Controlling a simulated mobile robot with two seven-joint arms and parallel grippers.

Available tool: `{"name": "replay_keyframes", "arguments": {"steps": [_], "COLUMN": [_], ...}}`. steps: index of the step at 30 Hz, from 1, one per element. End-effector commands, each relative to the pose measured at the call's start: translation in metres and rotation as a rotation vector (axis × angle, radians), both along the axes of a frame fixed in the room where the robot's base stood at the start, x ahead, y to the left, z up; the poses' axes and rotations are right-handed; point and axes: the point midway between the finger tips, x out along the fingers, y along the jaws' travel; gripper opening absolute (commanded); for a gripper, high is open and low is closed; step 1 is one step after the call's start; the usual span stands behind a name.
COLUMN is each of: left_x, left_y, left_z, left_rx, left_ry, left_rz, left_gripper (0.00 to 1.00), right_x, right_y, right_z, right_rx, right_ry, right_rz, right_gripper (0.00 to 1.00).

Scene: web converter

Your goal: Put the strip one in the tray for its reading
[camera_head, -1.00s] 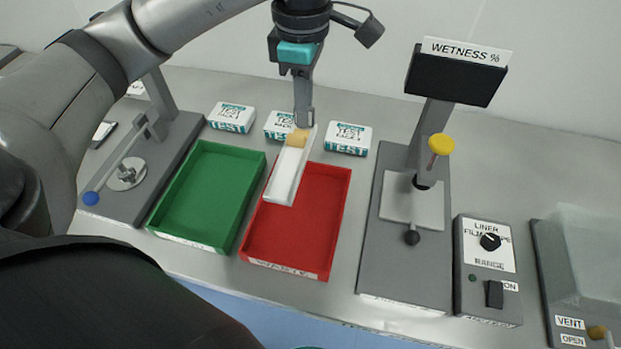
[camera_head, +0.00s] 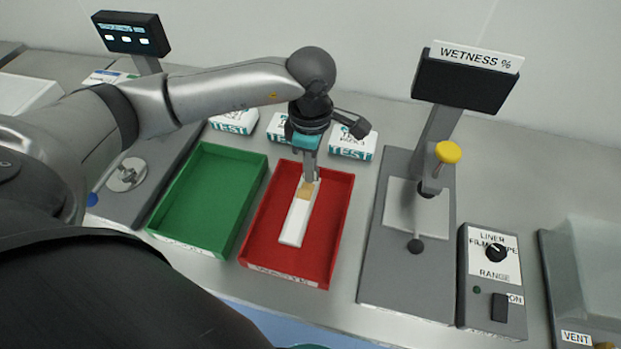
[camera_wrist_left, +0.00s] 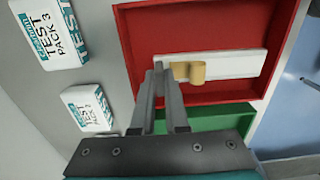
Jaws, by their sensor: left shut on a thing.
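A white strip (camera_head: 297,220) with a tan tab (camera_head: 306,190) at its far end is held in my left gripper (camera_head: 310,180), which is shut on that end. The strip is over or in the red tray (camera_head: 338,215), within its walls in the head view; I cannot tell if it touches the floor of the tray. The strip (camera_wrist_left: 230,65) also shows in the left wrist view, across the red tray (camera_wrist_left: 200,18). The green tray (camera_head: 205,195) beside it is empty. My right gripper is not in view.
Several white test packs (camera_head: 352,142) stand behind the trays. A grey wetness meter (camera_head: 375,260) with a yellow knob (camera_head: 447,152) stands to the right, beside a range control box (camera_head: 491,285). A grey device (camera_head: 127,190) with a lever is left of the green tray.

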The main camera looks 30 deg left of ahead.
Motion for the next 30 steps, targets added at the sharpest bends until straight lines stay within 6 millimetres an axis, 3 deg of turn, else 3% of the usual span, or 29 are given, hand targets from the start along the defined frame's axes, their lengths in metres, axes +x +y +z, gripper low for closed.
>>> {"name": "replay_keyframes", "arguments": {"steps": [10, 21, 22, 30], "left_x": [-0.001, 0.0, 0.0, 0.0], "left_y": [0.0, 0.0, 0.0, 0.0], "left_z": [-0.042, -0.047, -0.047, -0.046], "left_rx": [0.001, 0.0, 0.001, 0.001], "left_ry": [0.002, 0.0, 0.001, 0.001], "left_rz": [0.0, -0.001, -0.001, 0.0], "left_gripper": [0.0, 0.0, 0.13, 0.42], "right_x": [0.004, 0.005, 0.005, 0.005], "right_y": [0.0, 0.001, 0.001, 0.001], "right_z": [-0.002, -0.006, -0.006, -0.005], "right_rx": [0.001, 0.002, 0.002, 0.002], "right_ry": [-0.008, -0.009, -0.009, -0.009], "right_rz": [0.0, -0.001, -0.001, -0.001], "right_gripper": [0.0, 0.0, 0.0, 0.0]}}
